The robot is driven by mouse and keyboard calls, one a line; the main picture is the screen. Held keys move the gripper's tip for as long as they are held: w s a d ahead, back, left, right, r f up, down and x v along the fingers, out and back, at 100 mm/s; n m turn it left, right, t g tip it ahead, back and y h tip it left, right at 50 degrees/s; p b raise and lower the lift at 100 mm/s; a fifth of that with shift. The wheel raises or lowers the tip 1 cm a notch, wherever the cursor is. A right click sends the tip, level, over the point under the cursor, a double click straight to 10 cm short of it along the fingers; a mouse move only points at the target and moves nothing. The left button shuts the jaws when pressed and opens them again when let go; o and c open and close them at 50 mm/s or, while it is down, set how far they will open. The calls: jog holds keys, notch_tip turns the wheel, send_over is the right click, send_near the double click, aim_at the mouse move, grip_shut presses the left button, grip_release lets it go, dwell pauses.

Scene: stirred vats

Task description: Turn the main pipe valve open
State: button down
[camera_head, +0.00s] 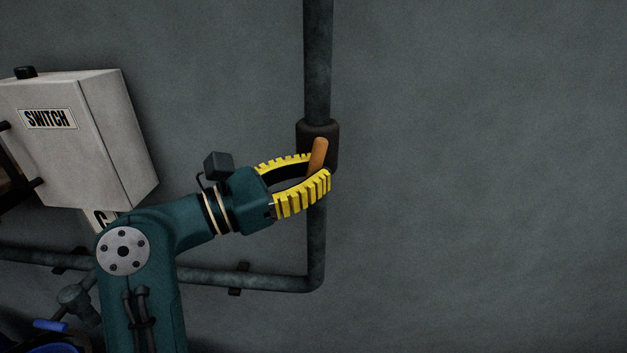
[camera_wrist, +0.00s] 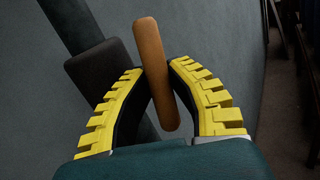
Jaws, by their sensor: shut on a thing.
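The main pipe valve has an orange lever handle (camera_head: 318,155) and a dark valve body (camera_head: 318,128) on a vertical grey pipe (camera_head: 318,60). My gripper (camera_head: 322,172) has yellow ribbed fingers, and they are closed on the handle from either side. In the wrist view the orange handle (camera_wrist: 156,75) stands between the two fingertips (camera_wrist: 155,68), slightly tilted, with its top reaching past them. The valve body (camera_wrist: 103,72) shows behind the left finger. In the head view the lower part of the handle is hidden by the near finger.
A pale box labelled SWITCH (camera_head: 103,130) hangs on the wall at left, above my arm. A horizontal pipe (camera_head: 215,278) runs low along the wall and bends up into the vertical one. A blue item (camera_head: 50,325) shows at lower left. The wall to the right is bare.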

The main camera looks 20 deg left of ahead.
jog(key=shift+f+n+t+h+b, duration=0.25)
jog(key=shift+n+t+h+b, duration=0.15)
jog(key=shift+n+t+b, duration=0.4)
jog(key=shift+r, duration=0.3)
jog(key=c, duration=0.9)
grip_release()
jog(key=shift+t, duration=0.3)
jog(key=v, duration=1.2)
jog(key=shift+d, duration=0.1)
